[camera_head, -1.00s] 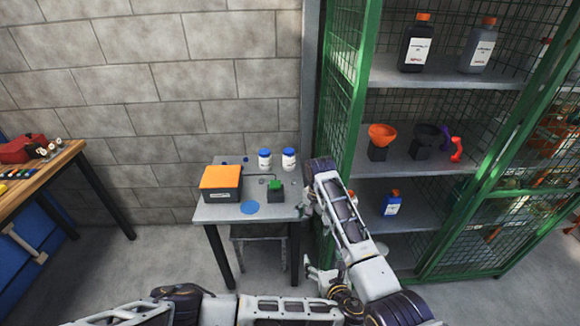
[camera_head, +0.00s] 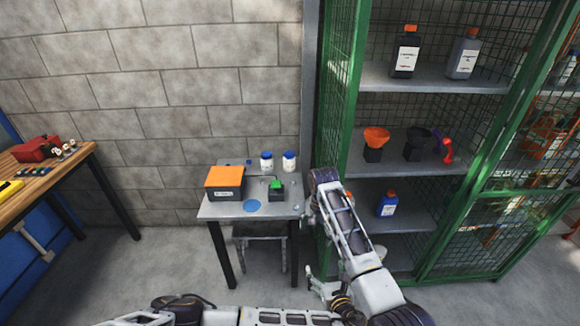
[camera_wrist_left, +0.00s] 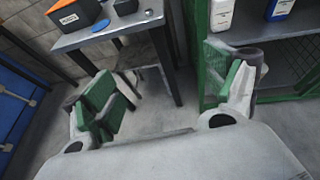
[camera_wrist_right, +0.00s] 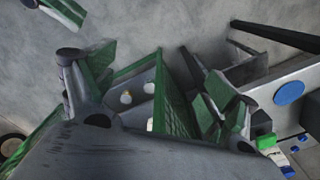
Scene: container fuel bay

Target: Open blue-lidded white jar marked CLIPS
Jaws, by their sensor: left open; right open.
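Two white jars with blue lids stand upright, lids on, at the back of the small grey table: a left jar (camera_head: 266,163) and a right jar (camera_head: 289,162). Their labels are too small to read, so I cannot tell which is marked CLIPS. My right gripper (camera_head: 309,218) is open and empty by the table's right edge, partly hidden by its arm; its green pads show in the right wrist view (camera_wrist_right: 158,88). My left gripper (camera_head: 321,284) is open and empty, low in front of the table and cabinet; it also shows in the left wrist view (camera_wrist_left: 170,95).
The grey table (camera_head: 228,211) also holds an orange-topped box (camera_head: 225,180), a green-topped block (camera_head: 277,188) and a blue disc (camera_head: 252,206). A stool (camera_head: 258,233) stands under it. A green mesh cabinet (camera_head: 341,90) with bottles and funnels stands close on the right. A workbench (camera_head: 45,185) is at left.

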